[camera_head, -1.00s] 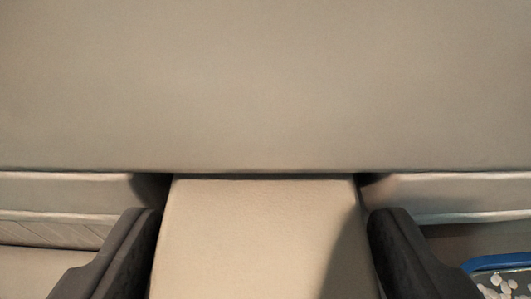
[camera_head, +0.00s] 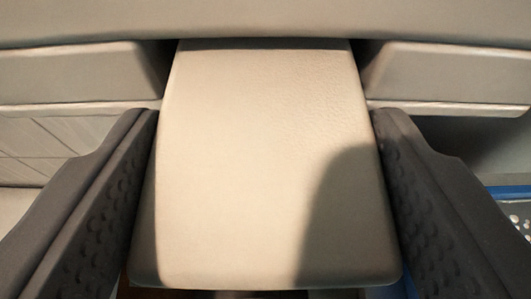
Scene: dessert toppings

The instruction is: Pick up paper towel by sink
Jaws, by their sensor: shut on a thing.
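No sink can be made out.
The large beige surface (camera_head: 265,20) spans the top of the view. A blue-edged thing (camera_head: 512,193) with whitish bits lies at the right edge.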

